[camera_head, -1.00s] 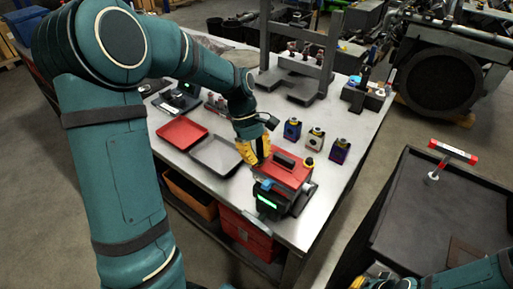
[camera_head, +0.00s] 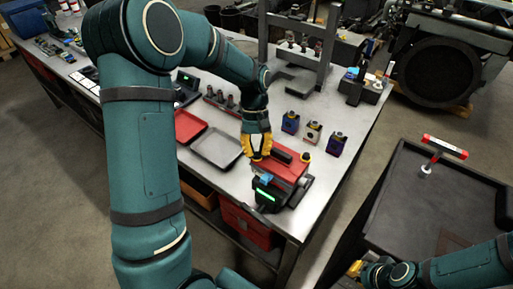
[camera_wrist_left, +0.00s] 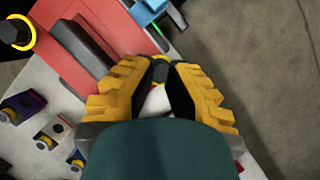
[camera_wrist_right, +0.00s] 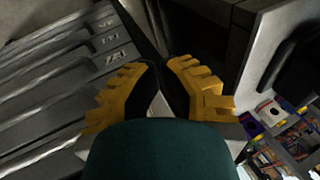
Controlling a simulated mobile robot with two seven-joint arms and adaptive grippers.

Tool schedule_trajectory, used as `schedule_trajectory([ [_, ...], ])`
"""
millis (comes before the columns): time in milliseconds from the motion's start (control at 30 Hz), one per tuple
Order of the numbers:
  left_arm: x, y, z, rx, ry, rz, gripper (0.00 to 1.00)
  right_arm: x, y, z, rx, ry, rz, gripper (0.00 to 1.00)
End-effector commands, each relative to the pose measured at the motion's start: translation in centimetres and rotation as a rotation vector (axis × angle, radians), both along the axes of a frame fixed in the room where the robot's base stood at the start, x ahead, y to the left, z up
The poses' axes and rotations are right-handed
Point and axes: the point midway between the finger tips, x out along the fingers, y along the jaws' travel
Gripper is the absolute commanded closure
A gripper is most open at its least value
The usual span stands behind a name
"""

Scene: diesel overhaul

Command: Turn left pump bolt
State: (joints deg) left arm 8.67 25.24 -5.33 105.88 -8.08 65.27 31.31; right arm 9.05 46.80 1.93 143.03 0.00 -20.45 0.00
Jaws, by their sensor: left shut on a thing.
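The red pump (camera_head: 284,170) sits on the metal workbench. Its left bolt (camera_wrist_left: 160,71), dark with some yellow, is at the pump's edge in the left wrist view. My left gripper (camera_head: 256,155) points down at the pump's left end, and its yellow fingers (camera_wrist_left: 160,68) are shut on this bolt. The fingers hide most of the bolt in the head view. The other pump bolt (camera_head: 305,157), black with a yellow ring, stands free at the right end. My right gripper (camera_wrist_right: 162,66) is away from the pump, by the dark cart. Its finger spacing is unclear.
A black device with a green display (camera_head: 267,195) adjoins the pump's front. A red tray (camera_head: 187,125) and a grey tray (camera_head: 217,146) lie left. Several small coloured blocks (camera_head: 313,132) stand behind. A dark cart (camera_head: 412,205) holding a red-ended T-shaped tool (camera_head: 444,148) is at right.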

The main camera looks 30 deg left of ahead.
Motion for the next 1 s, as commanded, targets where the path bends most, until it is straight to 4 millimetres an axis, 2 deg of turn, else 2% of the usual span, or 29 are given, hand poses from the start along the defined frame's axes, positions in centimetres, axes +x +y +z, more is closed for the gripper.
schedule_trajectory([
  [400, -0.15, -0.17, -0.05, -0.003, 0.006, -0.01, 1.0, 0.0, 0.0, 0.02, 0.0, 0.0, 0.0, 1.0],
  [433, -0.16, -0.16, -0.05, -0.003, 0.006, -0.009, 0.82, 0.01, 0.0, 0.02, 0.0, 0.0, 0.0, 1.0],
  [500, -0.15, -0.15, -0.03, -0.002, 0.006, -0.009, 0.57, 0.0, 0.0, 0.02, 0.0, 0.0, 0.0, 1.0],
  [533, -0.12, -0.15, -0.03, -0.003, 0.005, -0.009, 0.51, 0.01, 0.0, 0.02, 0.0, 0.0, 0.0, 1.0],
  [1000, 0.14, -0.27, 0.1, -0.004, -0.005, -0.009, 0.51, 0.0, 0.0, 0.03, 0.0, 0.0, 0.0, 1.0],
])
